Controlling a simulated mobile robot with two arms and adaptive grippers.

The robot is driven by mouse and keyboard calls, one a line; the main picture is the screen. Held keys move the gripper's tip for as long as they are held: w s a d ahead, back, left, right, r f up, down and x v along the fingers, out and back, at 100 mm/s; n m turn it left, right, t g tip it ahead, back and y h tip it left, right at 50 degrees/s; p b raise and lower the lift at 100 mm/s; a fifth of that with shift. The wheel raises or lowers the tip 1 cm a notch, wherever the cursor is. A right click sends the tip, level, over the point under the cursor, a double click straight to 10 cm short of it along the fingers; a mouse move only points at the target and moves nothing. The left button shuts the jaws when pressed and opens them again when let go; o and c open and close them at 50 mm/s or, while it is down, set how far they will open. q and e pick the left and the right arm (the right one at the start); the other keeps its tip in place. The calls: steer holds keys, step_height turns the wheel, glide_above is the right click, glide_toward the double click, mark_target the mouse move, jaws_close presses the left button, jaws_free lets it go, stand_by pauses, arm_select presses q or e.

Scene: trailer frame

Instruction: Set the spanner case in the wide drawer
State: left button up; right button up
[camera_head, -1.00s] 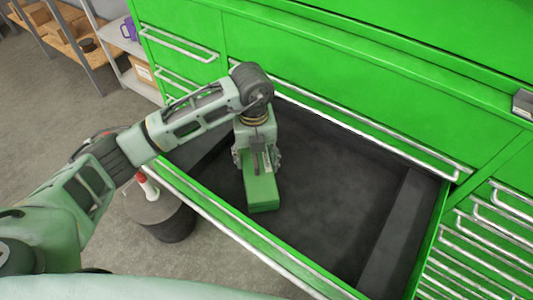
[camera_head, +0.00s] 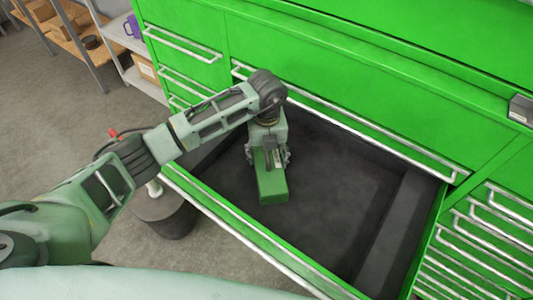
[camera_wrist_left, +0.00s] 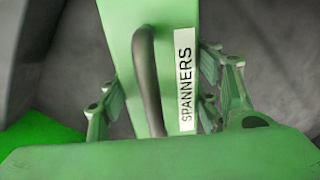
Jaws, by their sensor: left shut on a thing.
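The spanner case (camera_head: 272,187) is a green box with a dark handle and a white label reading SPANNERS; it fills the middle of the left wrist view (camera_wrist_left: 208,20). My left gripper (camera_head: 268,157) is shut on it, with a finger on each side of the case (camera_wrist_left: 170,95). The case is over the dark floor of the open wide drawer (camera_head: 340,195), inside its walls. I cannot tell whether its underside touches the floor. My right gripper is not in view.
The green cabinet (camera_head: 330,70) rises behind the drawer, with narrow drawers (camera_head: 480,245) at right. Most of the drawer floor right of the case is bare. A dark round stool (camera_head: 165,213) stands left of the drawer. Shelves (camera_head: 130,45) stand at the far left.

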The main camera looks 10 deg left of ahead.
arm_select(q)
steer(key=o, duration=1.6)
steer(key=shift+f, duration=0.1)
steer(key=shift+r, duration=0.25)
step_height(320, 180, up, 12)
steer(key=shift+f+b, duration=0.1)
steer(key=shift+b, duration=0.95)
